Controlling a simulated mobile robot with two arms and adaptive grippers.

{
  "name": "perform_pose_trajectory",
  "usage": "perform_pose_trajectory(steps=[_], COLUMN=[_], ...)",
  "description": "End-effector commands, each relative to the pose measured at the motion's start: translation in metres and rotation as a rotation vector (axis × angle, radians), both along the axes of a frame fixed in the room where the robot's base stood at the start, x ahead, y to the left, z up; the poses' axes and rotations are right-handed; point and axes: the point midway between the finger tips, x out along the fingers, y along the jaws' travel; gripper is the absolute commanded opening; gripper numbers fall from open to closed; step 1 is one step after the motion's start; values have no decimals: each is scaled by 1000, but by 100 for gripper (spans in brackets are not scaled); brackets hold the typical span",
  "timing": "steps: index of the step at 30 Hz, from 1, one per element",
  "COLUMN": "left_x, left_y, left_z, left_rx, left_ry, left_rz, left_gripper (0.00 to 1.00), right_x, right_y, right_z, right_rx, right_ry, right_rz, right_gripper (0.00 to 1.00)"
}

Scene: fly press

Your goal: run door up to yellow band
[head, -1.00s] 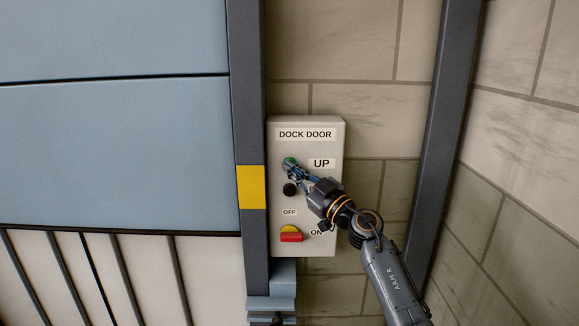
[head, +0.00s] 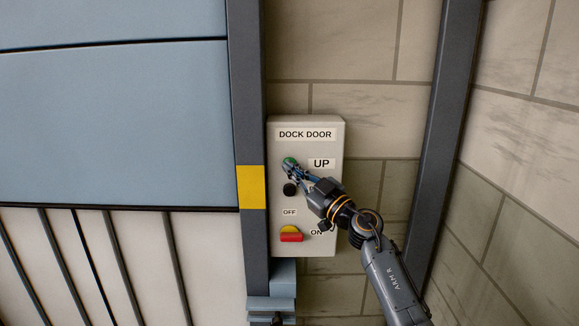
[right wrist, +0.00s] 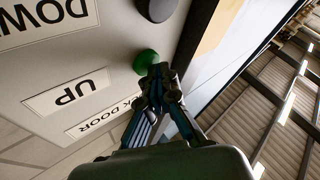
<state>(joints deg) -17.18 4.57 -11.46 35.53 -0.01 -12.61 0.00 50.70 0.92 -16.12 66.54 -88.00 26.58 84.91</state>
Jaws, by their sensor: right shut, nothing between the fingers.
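The blue-grey dock door (head: 120,130) fills the left of the head view. Its bottom edge meets the dark post (head: 247,80) about level with the lower edge of the yellow band (head: 251,187). The control box (head: 280,248) carries a green button (head: 288,160) beside the UP label (head: 321,163). My right gripper (head: 294,167) is shut and empty, with its tips at the green button. The right wrist view also shows the green button (right wrist: 145,60) at the fingertips, which appear to touch it. My left gripper is out of view.
A black button (head: 290,189) sits just below the green one. Pale ribbed panels (head: 130,260) show below the door. A second dark post (head: 445,110) stands right of my arm.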

Motion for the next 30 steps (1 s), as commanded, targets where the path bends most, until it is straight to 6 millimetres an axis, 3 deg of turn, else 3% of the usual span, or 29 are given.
perform_pose_trajectory(steps=[23,30], left_x=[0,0], left_y=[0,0], left_z=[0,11], left_rx=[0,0], left_ry=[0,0], left_rz=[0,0], left_gripper=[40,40], right_x=[0,-5], right_y=[-1,-1], right_z=[0,2], right_rx=[0,-1], right_ry=[1,1], right_rz=[-1,-2], right_gripper=[0,0])
